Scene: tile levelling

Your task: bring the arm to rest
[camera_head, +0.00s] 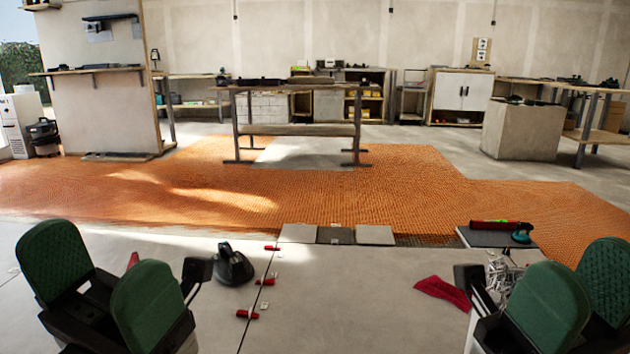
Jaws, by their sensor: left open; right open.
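My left gripper (98,280) is at the lower left, with two green-padded fingers spread apart and nothing between them. My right gripper (583,288) is at the lower right, also open, with nothing seen between its green pads. Both are in the near foreground, over the pale tiled floor (345,310). A black tool (233,265), perhaps a suction cup, stands on the floor to the right of my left gripper, apart from its pads. What lies directly behind the pads is hidden.
Several red pieces (265,282) lie along a tile joint. A red cloth (443,293) and a white pile (500,275) lie near my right gripper. A dark slab (485,238) carries red and teal tools. Orange matting (300,195) and a workbench (300,129) are beyond.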

